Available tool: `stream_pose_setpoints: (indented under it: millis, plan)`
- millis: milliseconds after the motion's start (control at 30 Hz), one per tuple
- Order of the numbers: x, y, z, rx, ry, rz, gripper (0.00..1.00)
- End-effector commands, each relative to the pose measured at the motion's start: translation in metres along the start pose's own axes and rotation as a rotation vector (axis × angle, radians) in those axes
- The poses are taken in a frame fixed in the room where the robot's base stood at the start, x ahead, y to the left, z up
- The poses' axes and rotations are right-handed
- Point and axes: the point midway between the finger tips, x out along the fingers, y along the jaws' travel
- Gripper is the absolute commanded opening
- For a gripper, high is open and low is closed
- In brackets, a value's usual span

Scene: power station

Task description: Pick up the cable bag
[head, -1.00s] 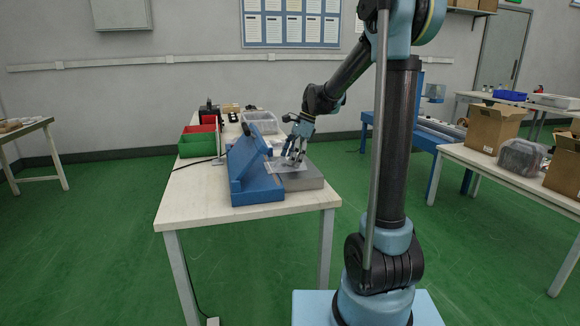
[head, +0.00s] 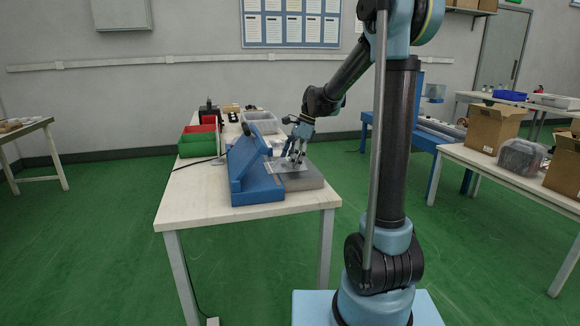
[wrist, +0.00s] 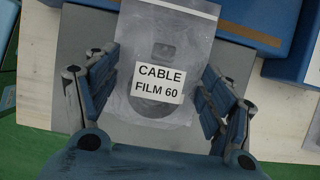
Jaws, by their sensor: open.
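The cable bag (wrist: 165,45) is a clear plastic bag with a white label reading "CABLE FILM 60". It lies flat on a grey block, with a dim rounded shape inside. In the head view the bag (head: 277,167) shows as a pale patch beside the blue fixture. My gripper (wrist: 157,98) is open, with one blue finger on each side of the bag's lower part. Whether the fingers touch the bag I cannot tell. In the head view my gripper (head: 296,159) points down over the grey block.
The blue fixture (head: 256,189) with a raised panel stands just left of the grey block (head: 304,181) on the white table (head: 185,212). Green and red bins (head: 198,148) and a grey tray (head: 262,117) stand farther back. The table's front left is bare.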

Motion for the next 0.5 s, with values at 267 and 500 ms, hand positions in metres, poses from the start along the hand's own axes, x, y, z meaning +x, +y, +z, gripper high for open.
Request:
stream_pose_setpoints:
  millis: [267,500]
  plan:
    - [0.0000,0.0000,0.0000,0.000,0.000,0.000,0.42]
    - [0.0011,0.0004,-0.0007,0.000,0.001,0.000,0.30]
